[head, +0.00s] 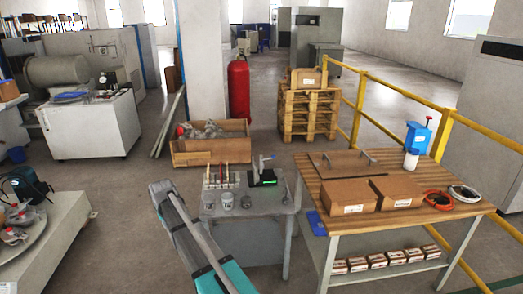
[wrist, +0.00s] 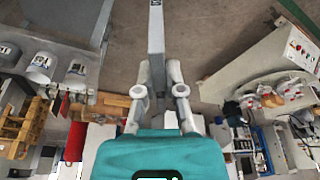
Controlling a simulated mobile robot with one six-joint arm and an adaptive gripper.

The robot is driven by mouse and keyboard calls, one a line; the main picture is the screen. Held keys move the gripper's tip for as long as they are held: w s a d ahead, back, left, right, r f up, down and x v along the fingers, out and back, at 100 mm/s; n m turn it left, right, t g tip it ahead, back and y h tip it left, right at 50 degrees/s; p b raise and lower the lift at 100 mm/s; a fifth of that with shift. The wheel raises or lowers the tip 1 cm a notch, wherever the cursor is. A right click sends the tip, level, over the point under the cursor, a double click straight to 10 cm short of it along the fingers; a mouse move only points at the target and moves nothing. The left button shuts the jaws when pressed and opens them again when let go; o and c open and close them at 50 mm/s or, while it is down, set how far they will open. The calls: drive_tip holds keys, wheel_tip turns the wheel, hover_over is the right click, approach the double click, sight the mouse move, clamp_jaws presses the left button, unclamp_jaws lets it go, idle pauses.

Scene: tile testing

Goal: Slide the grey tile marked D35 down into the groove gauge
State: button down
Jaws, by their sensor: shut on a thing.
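In the wrist view my gripper (wrist: 157,72) is shut on a long, narrow grey tile (wrist: 156,35), which sticks out past the fingertips to the top edge. A small dark mark shows at its far end, too small to read. The tile is over the floor, apart from the small grey table (wrist: 62,17) at upper left. I cannot pick out the groove gauge surely. In the head view, a dark device with a green display (head: 266,178) and a rack with red and white posts (head: 221,176) stand on that table. My gripper's fingers are not clear there.
Several small cups (head: 227,200) stand along the grey table's front. A wooden workbench (head: 410,212) with two cardboard boxes (head: 347,195) is to its right. An open crate (head: 210,150) is behind.

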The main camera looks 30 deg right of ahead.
drive_tip(key=shift+d, duration=0.35)
idle(0.3)
